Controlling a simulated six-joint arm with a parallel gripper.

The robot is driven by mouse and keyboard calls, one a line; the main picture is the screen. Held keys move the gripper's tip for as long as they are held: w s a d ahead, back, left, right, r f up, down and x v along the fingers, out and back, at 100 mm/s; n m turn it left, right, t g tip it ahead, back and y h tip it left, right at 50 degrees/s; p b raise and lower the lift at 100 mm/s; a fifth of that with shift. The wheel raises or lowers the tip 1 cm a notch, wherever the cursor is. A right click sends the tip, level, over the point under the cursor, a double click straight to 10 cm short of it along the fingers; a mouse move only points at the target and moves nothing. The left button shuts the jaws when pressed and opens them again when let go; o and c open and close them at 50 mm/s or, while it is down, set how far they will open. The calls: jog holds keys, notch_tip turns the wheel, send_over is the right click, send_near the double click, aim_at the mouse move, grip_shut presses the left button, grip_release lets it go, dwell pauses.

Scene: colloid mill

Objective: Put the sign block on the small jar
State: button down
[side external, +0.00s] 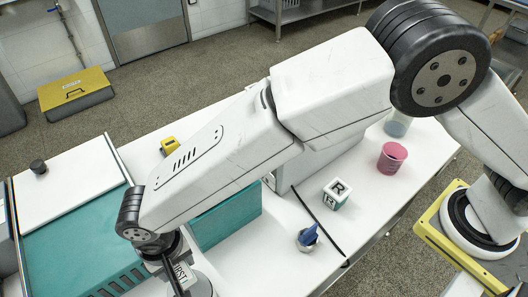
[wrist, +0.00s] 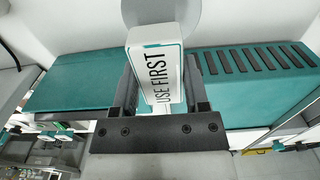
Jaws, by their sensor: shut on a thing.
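The sign block (wrist: 158,72) is white with a teal edge and reads "USE FIRST". It also shows in the side view (side external: 184,275), at the bottom edge. My gripper (wrist: 160,85) is shut on it, with one dark finger on each side; in the side view my gripper (side external: 175,272) is partly cut off. A pale grey round surface (wrist: 180,12) shows past the block's far end; I cannot tell if they touch. A pink jar (side external: 392,158) and a clear jar with bluish contents (side external: 397,124) stand on the right of the bench. Which jar is the small one is unclear.
A teal machine housing (side external: 75,235) with slots stands at left. A white lettered cube (side external: 338,192), a blue-handled knob (side external: 308,237) and a small yellow item (side external: 170,145) sit on the white bench (side external: 262,275). A dark cable crosses it. My arm hides the bench's middle.

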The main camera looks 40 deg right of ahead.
aim_at(177, 273)
jog(key=shift+w+a+f, duration=0.1)
jog(key=shift+w+a+f, duration=0.15)
jog(key=shift+f, duration=1.65)
jog(key=shift+f, duration=0.15)
jog(key=shift+c, duration=0.5)
grip_release()
notch_tip(177, 273, up, 12)
jog(key=shift+r, duration=0.2)
